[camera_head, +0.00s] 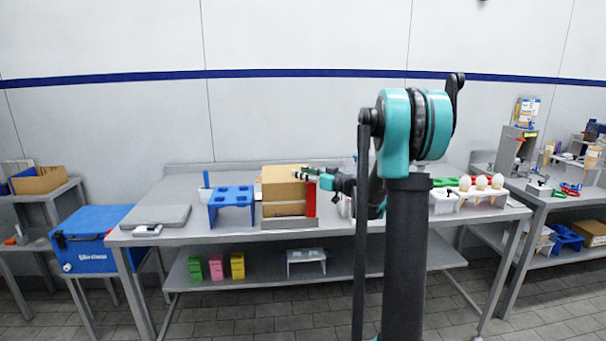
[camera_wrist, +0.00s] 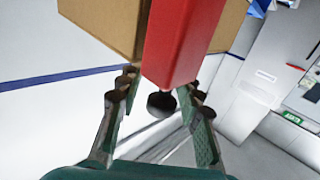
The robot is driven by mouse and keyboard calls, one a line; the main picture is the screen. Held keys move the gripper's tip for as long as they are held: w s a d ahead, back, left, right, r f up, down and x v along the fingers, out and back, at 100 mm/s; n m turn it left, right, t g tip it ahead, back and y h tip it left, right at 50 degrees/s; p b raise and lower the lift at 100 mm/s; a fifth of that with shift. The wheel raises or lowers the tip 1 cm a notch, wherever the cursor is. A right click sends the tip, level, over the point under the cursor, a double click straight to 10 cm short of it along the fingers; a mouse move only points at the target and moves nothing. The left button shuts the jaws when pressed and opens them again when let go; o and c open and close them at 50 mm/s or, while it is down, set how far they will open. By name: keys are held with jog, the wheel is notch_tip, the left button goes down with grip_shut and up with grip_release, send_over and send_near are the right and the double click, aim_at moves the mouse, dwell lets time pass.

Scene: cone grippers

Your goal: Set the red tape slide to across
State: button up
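The red tape slide (camera_wrist: 183,42) shows large in the wrist view as a red bar in front of a cardboard box (camera_wrist: 104,22). A dark round knob (camera_wrist: 161,104) shows at its near end. My gripper (camera_wrist: 160,98) is open, with its fingers on either side of the knob; I see gaps at both sides and cannot tell any contact. In the head view the red slide (camera_head: 311,200) stands upright at the right side of the box (camera_head: 283,190), and my gripper (camera_head: 317,178) is at its upper part. My arm hides part of the table there.
A blue rack (camera_head: 231,194) stands left of the box on the grey table (camera_head: 180,237). A white holder with cones (camera_head: 481,184) stands to the right. A blue cooler (camera_head: 88,238) is at the left. Coloured cartons (camera_head: 216,267) stand on the lower shelf.

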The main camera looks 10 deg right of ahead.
jog(key=shift+c, duration=0.6)
grip_shut()
jog(key=shift+a, duration=0.1)
jog(key=a, duration=1.6)
jog(key=shift+a, duration=0.1)
jog(key=shift+c, duration=0.7)
grip_release()
jog(key=shift+a, duration=0.15)
jog(key=shift+o, duration=1.3)
